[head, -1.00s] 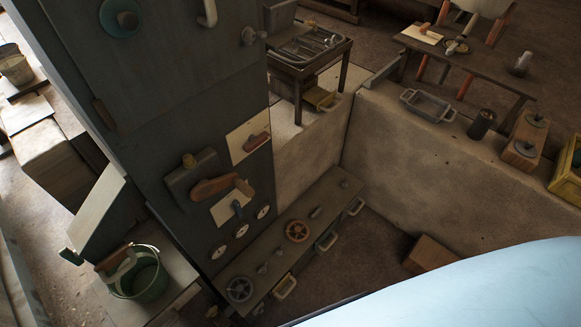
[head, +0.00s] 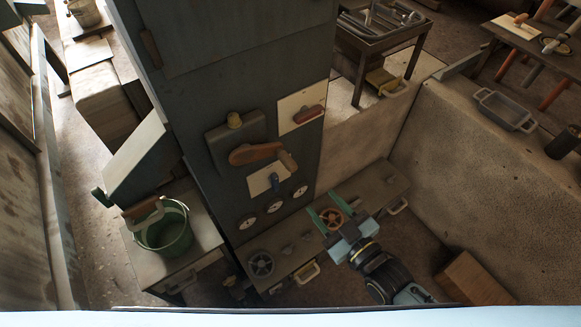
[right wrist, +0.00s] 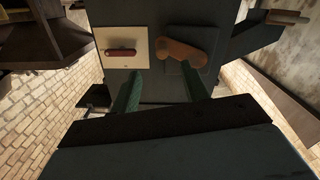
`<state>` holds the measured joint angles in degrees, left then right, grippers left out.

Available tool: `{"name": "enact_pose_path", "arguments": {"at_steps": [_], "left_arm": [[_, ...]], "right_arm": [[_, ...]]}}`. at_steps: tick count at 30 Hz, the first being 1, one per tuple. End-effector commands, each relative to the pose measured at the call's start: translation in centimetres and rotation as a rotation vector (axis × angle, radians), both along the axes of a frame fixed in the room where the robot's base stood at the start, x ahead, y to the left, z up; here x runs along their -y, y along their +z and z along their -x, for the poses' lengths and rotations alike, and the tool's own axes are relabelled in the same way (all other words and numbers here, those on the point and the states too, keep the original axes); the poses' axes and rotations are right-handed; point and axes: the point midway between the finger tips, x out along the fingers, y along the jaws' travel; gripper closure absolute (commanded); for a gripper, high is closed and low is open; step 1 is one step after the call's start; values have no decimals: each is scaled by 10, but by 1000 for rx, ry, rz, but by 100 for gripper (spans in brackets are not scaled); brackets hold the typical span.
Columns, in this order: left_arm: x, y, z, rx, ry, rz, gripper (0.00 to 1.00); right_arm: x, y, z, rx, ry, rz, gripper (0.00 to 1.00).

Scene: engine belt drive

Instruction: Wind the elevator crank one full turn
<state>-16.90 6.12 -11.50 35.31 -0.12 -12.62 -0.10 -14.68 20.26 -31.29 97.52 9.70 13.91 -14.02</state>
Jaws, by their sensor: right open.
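The crank (head: 255,153) is an orange-brown arm with a handle (head: 288,160) at its right end, on the front of a dark upright panel (head: 190,100). It also shows in the right wrist view (right wrist: 180,52), at upper right. My right gripper (head: 332,214) has green fingers spread apart with nothing between them. In the head view it appears below and to the right of the crank, over the low shelf, apart from the crank. In the right wrist view its fingers (right wrist: 161,88) point toward the panel. My left gripper is not in view.
A red handle on a cream plate (head: 290,125) sits right of the crank. A shelf (head: 360,190) with handwheels runs along the bottom. A green bucket (head: 163,232) stands at left; a concrete wall (head: 490,165) is at right.

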Motion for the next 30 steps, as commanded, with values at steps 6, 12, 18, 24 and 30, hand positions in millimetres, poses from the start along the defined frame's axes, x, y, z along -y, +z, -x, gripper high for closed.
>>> {"name": "enact_pose_path", "arguments": {"at_steps": [6, 12, 18, 24, 30], "left_arm": [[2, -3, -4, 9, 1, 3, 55], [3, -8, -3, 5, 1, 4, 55], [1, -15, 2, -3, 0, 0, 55], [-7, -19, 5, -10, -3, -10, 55], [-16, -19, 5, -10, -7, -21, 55]], "right_arm": [[-13, 12, -13, 32, 12, -16, 55], [-36, 12, -47, 32, 12, -15, 55], [-58, 11, -81, 29, 10, -16, 55], [-73, 10, -103, 26, 10, -14, 55], [-78, 10, -110, 26, 11, -12, 55]]}}
